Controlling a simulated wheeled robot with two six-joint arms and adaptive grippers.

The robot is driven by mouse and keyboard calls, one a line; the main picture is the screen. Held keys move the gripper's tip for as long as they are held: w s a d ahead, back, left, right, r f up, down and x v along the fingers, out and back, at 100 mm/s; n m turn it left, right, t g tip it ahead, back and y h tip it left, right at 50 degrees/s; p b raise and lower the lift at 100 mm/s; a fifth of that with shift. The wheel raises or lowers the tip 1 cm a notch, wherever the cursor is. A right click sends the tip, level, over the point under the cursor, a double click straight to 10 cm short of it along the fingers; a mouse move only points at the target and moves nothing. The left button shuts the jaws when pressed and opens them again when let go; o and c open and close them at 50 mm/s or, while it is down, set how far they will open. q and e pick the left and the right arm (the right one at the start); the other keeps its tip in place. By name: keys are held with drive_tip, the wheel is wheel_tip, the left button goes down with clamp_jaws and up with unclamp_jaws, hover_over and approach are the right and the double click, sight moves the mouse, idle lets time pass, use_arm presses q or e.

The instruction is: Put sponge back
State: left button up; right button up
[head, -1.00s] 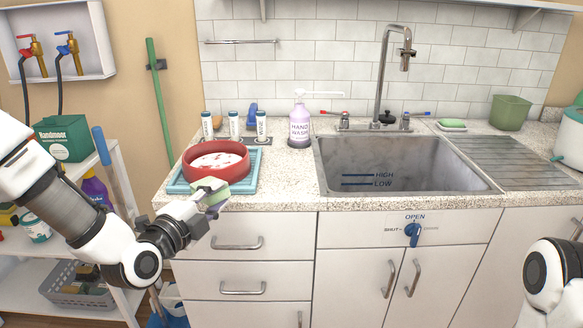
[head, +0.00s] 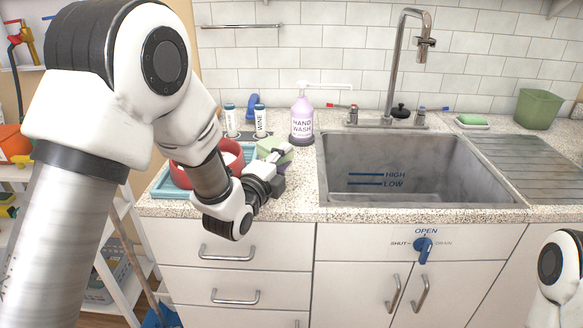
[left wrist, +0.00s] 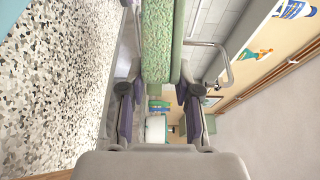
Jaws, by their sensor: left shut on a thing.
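My left gripper (head: 279,158) is shut on a green sponge (head: 270,147), just right of the red bowl (head: 176,174) and above the counter. In the left wrist view the sponge (left wrist: 156,40) stands long and narrow between the two fingers. My left arm hides much of the bowl and the blue tray (head: 163,188) under it. My right gripper is out of view; only part of my right arm shows at the lower right.
The sink (head: 335,172) is right of the gripper. A hand wash bottle (head: 302,121) and labelled white bottles (head: 260,122) stand behind. A green bar (head: 471,119) on a white dish and a green bin (head: 537,109) are at the back right. The front counter strip is clear.

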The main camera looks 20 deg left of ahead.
sight(291, 186)
use_arm(q)
drive_tip(key=shift+w+d+f, duration=0.1)
drive_tip(key=shift+w+d, duration=0.7)
drive_tip(key=shift+w, duration=0.2)
wheel_tip(291, 186, down, 3)
drive_tip(key=shift+f, duration=0.1)
drive_tip(key=shift+a+f, duration=0.1)
drive_tip(key=shift+f, duration=0.1)
drive_tip(key=shift+f+b, duration=0.6)
drive_tip(key=o, duration=0.4)
drive_tip(key=shift+s+f, duration=0.1)
drive_tip(key=shift+o, duration=0.2)
